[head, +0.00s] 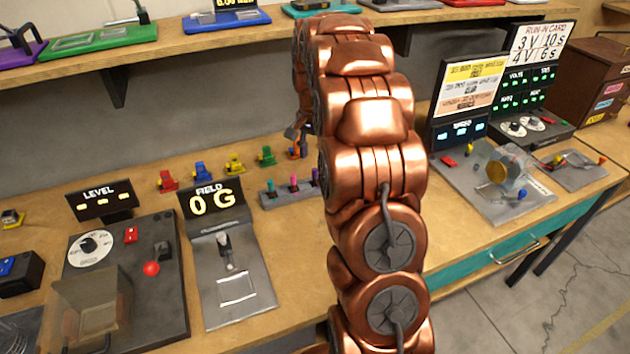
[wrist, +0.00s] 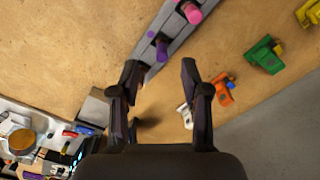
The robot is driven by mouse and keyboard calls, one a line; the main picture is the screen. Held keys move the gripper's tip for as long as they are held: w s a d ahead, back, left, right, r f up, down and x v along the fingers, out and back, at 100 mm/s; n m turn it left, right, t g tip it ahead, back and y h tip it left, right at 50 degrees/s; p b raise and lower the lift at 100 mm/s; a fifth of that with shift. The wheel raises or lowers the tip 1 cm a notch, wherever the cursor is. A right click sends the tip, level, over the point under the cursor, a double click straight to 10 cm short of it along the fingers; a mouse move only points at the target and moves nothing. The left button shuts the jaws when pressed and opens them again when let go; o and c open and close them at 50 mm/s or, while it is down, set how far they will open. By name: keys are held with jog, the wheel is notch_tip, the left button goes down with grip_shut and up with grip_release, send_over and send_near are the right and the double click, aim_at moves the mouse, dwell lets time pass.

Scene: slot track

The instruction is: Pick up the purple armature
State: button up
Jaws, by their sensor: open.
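The purple armature (wrist: 160,47) stands in a grey rack (wrist: 172,30), beside a pink armature (wrist: 188,11) in the wrist view. In the head view the purple armature (head: 315,177) shows at the right end of the rack (head: 270,198), with pink and teal ones to its left. My gripper (wrist: 159,67) is open and empty. Its fingertips point toward the rack, and the purple armature appears just beyond and between them, apart from both fingers. In the head view my arm hides most of the gripper.
Orange (wrist: 223,92), green (wrist: 263,55) and yellow (wrist: 309,12) pieces stand in a row behind the rack. A small white piece (wrist: 186,115) lies near the right finger. The FIELD meter (head: 212,200) is left of the rack. A shelf (head: 170,40) overhangs the bench's back.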

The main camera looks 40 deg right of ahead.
aim_at(315, 169)
jog(key=shift+w+d+f+m, duration=0.25)
jog(key=shift+w+d+m, duration=0.05)
jog(key=shift+d, duration=0.4)
jog(key=shift+f, duration=0.25)
jog(key=shift+a+f+p, duration=0.15)
jog(key=shift+f+p, duration=1.6)
jog(key=shift+f, duration=1.9)
grip_shut()
